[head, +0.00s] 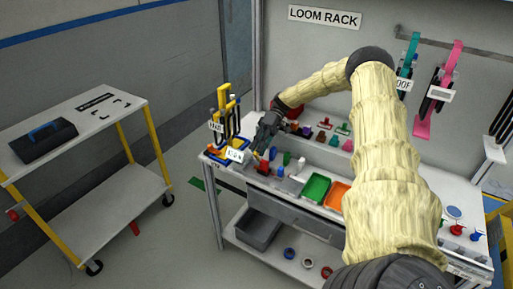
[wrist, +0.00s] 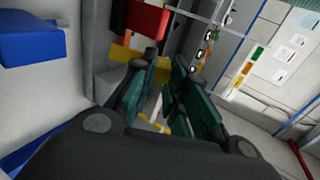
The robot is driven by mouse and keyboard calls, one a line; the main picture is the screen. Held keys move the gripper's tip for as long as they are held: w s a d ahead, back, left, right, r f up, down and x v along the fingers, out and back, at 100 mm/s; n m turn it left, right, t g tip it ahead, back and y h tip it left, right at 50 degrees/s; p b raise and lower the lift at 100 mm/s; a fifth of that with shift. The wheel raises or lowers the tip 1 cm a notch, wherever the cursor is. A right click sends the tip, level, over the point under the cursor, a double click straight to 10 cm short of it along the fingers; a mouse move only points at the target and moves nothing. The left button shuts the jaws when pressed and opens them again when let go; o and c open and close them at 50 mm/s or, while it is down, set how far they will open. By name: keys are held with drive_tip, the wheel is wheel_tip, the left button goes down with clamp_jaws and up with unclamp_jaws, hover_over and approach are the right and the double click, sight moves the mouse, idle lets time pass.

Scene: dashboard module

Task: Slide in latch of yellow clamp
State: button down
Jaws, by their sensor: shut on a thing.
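My gripper (head: 262,137) is low over the left part of the workbench, small in the head view. In the wrist view, my gripper's dark green fingers (wrist: 162,66) are close together. A yellow piece (wrist: 122,53), which looks like part of the yellow clamp, lies at the fingertips, and the fingers appear shut on it. The fingers hide part of it, and its latch cannot be made out. A red block (wrist: 145,19) is just beyond the yellow piece. In the head view, a small yellow-orange piece (head: 256,157) shows just below my gripper.
A yellow rack (head: 227,105) with labels stands left of my gripper. A blue block (wrist: 32,38) shows in the wrist view. Green (head: 314,188) and orange (head: 337,195) trays are to the right on the bench (head: 290,193). A cart (head: 85,118) stands far left, across open floor.

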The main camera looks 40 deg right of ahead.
drive_tip(key=shift+f, duration=0.1)
drive_tip(key=c, duration=1.4)
unclamp_jaws()
drive_tip(key=shift+d, duration=0.15)
wheel_tip(320, 180, up, 10)
drive_tip(key=shift+r, duration=0.1)
